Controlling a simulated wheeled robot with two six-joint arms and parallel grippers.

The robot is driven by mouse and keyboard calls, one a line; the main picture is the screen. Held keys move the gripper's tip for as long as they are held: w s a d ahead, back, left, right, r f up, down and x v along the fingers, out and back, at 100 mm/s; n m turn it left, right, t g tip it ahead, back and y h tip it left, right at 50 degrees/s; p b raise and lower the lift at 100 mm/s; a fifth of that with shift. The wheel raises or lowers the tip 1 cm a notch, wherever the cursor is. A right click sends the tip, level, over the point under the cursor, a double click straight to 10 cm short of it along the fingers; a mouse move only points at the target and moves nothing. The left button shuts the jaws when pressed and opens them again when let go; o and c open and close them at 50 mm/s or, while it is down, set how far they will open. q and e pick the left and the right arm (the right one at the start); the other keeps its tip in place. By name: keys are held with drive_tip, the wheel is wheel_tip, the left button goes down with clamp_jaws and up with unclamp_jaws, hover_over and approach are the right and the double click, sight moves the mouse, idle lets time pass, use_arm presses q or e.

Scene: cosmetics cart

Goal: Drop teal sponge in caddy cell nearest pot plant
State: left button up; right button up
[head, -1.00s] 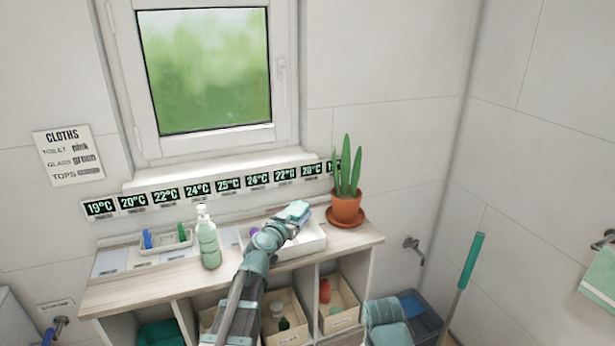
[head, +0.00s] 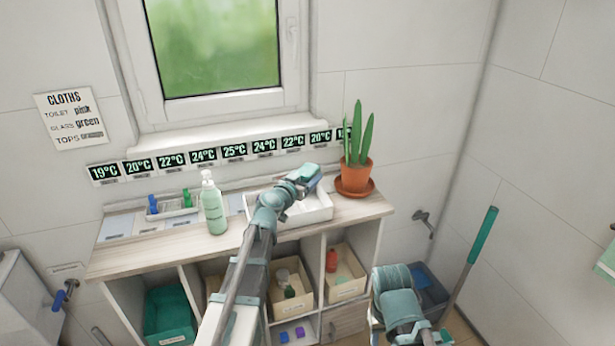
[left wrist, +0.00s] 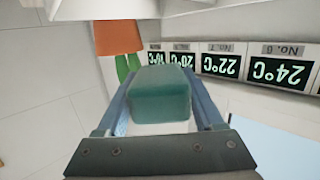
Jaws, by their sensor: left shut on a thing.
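The teal sponge (left wrist: 160,98) is a block between the two blue fingers of my left gripper (left wrist: 160,84) in the left wrist view. In the head view my left gripper (head: 309,178) is over the right part of the white caddy (head: 305,219), on the plant side. The gripper is shut on the sponge. The arm hides part of the caddy, so its cell walls are hard to make out. The pot plant (head: 357,176), in a terracotta pot, stands just right of the caddy. Teal parts of my right arm show at the lower right; its jaws are not clear.
A pump bottle (head: 213,205) and a small tray (head: 172,209) with blue and green items stand on the wooden top (head: 145,252) to the left. Temperature labels (head: 203,156) line the wall behind. Bins fill the shelves below. A teal-handled pole (head: 482,235) leans at right.

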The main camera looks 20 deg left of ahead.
use_arm(q)
wheel_tip(320, 180, down, 2)
drive_tip(key=shift+f+b, duration=0.1)
drive_tip(key=shift+b, duration=0.5)
use_arm(e)
wheel_tip(320, 180, down, 2)
drive_tip(key=shift+f, duration=0.1)
use_arm(q)
drive_tip(key=o, duration=1.3)
drive_tip(key=shift+s, duration=0.15)
drive_tip(key=p+v, duration=0.2)
drive_tip(key=v, duration=1.1)
drive_tip(key=shift+s+a, duration=0.1)
drive_tip(key=shift+s, duration=0.2)
use_arm(e)
wheel_tip(320, 180, up, 2)
drive_tip(key=shift+r, duration=0.1)
